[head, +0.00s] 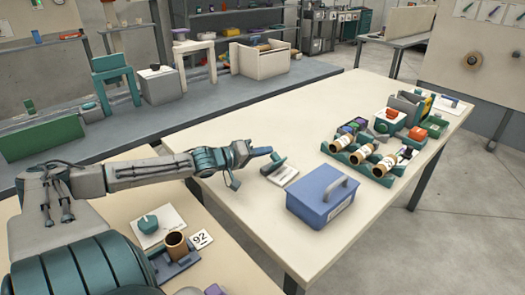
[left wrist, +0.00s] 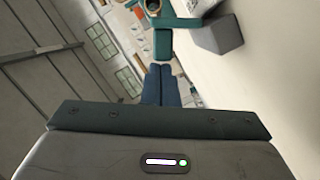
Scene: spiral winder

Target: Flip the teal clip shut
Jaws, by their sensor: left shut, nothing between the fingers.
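The teal clip (head: 276,163) stands on the long table, its teal arm tilted up off its base. A pale card lies beside it. My left gripper (head: 268,151) is at the clip's upper left side in the head view, its fingers shut and empty. Whether it touches the clip I cannot tell. In the left wrist view the closed fingers (left wrist: 161,84) point at a teal piece (left wrist: 163,43) that joins a teal bar and a dark grey block, which looks like the raised clip. My right gripper is not in view.
A blue box with a handle (head: 323,199) stands right of the clip. A teal rack with several rolls (head: 352,157) is behind it. A nearer surface holds a teal knob (head: 147,224), a brown roll (head: 176,243) and a card marked 92 (head: 201,239). The table behind the clip is clear.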

